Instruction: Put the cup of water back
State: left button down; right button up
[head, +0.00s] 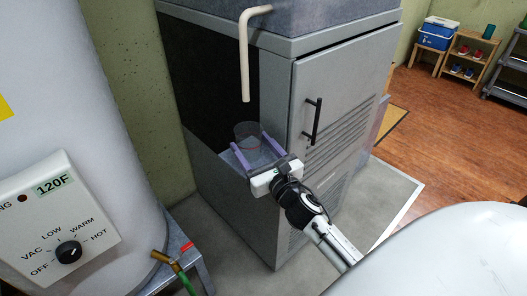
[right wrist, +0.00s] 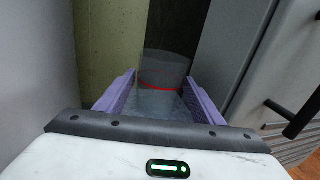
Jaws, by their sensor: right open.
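A clear cup (head: 246,132) with a red line around it stands upright in the open recess at the side of the grey cabinet (head: 340,90), on a pale ledge below a bent beige pipe (head: 245,55). The water level inside is hard to make out. My right gripper (head: 249,140) is open, its purple fingers reaching into the recess on either side of the cup. In the right wrist view the cup (right wrist: 163,70) shows between and beyond the purple fingertips (right wrist: 159,76); whether they touch it I cannot tell. My left gripper is not in view.
The cabinet's door with a black handle (head: 314,120) is just right of my right gripper. A white tank with a dial (head: 69,252) stands at left, near a green hose (head: 186,280). A wall (head: 138,70) is behind. Open wood floor (head: 455,150) lies at right.

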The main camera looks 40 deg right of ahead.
jog(key=s+a+b, duration=0.1)
jog(key=s+a, duration=0.1)
jog(key=s, duration=0.8)
jog(key=s+a+f+m+g+y, duration=0.3)
jog(key=s+a+f+m, duration=0.5)
jog(key=f+m, duration=0.4)
jog(key=s+a+f+m+g+y, duration=0.2)
jog(key=s+a+f+m+g, duration=0.4)
jog(key=f+m, duration=0.6)
jog(key=s+a+m, duration=0.2)
jog(key=a+m, duration=0.1)
jog(key=m, duration=0.5)
jog(key=shift+a+y, duration=0.35)
jog(key=shift+y, duration=0.05)
jog(key=shift+f, duration=0.1)
